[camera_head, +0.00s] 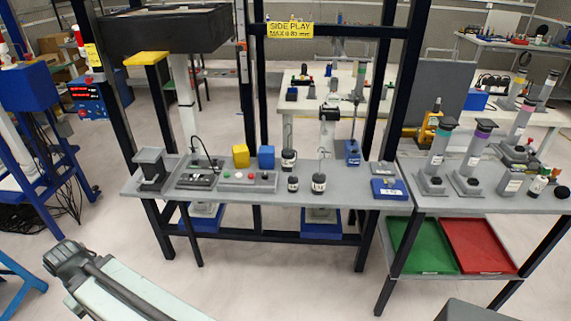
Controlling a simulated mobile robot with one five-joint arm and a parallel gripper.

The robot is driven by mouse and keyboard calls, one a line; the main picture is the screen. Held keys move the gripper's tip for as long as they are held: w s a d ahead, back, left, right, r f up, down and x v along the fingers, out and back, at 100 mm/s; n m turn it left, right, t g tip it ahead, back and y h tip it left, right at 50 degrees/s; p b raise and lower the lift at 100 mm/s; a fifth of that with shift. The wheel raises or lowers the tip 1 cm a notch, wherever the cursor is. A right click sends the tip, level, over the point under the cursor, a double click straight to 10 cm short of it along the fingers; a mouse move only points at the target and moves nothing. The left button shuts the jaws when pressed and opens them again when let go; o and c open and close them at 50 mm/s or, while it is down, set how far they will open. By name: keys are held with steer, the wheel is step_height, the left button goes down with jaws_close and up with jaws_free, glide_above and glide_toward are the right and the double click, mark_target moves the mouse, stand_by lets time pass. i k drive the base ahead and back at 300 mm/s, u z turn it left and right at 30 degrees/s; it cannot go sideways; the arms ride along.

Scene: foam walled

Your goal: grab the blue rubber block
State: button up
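The blue block (266,157) is a small cube standing on the grey workbench (335,192), towards its back edge. It stands just right of a similar yellow block (241,155). Nothing touches it from above, and its front and top show clearly. A pale link of my arm with a dark joint at its end shows at the lower left, well in front of the bench and apart from the block. I can make out no gripper fingers in this view.
A button panel (247,181) lies in front of the blocks, and small dark-capped bottles (289,160) stand to the right. Dark frame posts (247,95) rise behind the bench. A side table at right holds cylinders (440,150) above green and red trays (424,246).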

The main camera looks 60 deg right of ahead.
mark_target(266, 152)
steer(key=z, duration=0.1)
steer(key=k, duration=0.1)
steer(key=z, duration=3.6)
steer(key=k, duration=1.55)
steer(key=u, duration=1.25)
steer(key=i, duration=1)
